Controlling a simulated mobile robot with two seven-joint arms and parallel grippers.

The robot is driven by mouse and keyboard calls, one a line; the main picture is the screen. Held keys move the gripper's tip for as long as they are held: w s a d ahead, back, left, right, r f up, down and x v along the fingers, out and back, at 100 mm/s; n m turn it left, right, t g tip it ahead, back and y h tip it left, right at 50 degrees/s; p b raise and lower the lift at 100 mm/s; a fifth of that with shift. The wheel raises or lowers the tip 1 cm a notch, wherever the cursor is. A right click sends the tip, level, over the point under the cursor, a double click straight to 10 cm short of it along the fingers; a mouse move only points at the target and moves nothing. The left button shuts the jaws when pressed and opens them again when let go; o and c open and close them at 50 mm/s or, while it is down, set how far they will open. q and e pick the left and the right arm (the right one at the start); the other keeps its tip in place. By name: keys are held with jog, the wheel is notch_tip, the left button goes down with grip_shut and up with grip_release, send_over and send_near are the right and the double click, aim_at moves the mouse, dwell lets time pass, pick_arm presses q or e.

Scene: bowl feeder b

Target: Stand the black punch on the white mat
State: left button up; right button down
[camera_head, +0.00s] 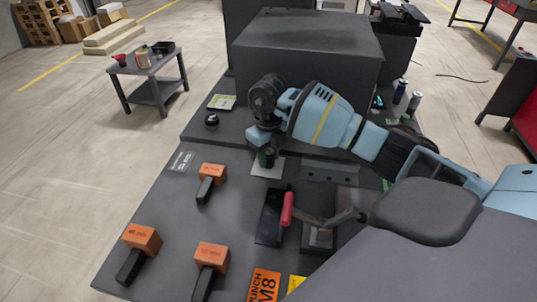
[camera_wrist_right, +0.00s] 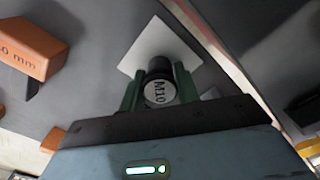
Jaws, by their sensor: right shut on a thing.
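The black punch (camera_wrist_right: 159,69), with M10 on its pale round end, is between the green fingers of my right gripper (camera_wrist_right: 159,90). In the head view my right gripper (camera_head: 266,158) points down over the white mat, and the punch is mostly hidden by the fingers. The punch looks roughly upright. The white mat (camera_wrist_right: 152,40) lies flat on the dark table and spreads out behind the punch in the wrist view; it also shows below the fingers in the head view (camera_head: 266,172). I cannot tell whether the punch touches the mat. My left gripper is not in view.
Orange blocks with black handles (camera_head: 211,256) lie on the table's left and front. A red-handled lever (camera_head: 287,210) stands right of a black plate (camera_head: 268,217). A large dark box (camera_head: 305,52) stands behind my gripper. The table left of the mat has some clear room.

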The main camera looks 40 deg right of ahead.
aim_at(268, 151)
jog(key=shift+f, duration=0.1)
jog(key=c, duration=1)
grip_release()
jog(key=shift+c, duration=0.2)
notch_tip(268, 151, up, 12)
